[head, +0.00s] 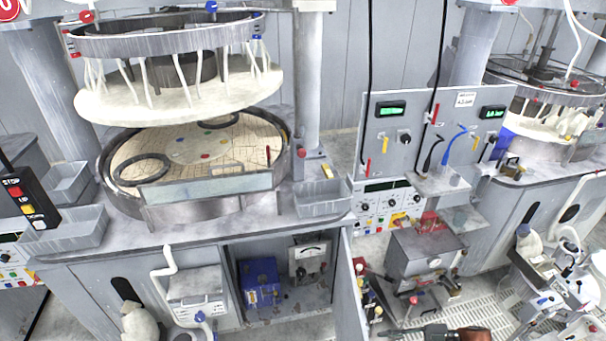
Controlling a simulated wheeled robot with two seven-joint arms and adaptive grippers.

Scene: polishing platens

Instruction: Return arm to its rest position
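Neither of my grippers can be made out in the head view, and no arm of mine clearly shows. The polishing machine has a round lower platen (130,192) in the bench top. A white upper plate (180,100) hangs above it under a metal ring (165,42), with a visible gap between plate and platen. A clear guard panel (205,188) stands at the platen's front edge.
Grey trays (322,196) stand on the bench beside the platen. A cabinet below is open, with a blue box (259,282) inside and its door (347,290) swung out. A control panel (425,130) and a grey cart (425,255) stand right. A dark tool (420,333) lies at the bottom edge.

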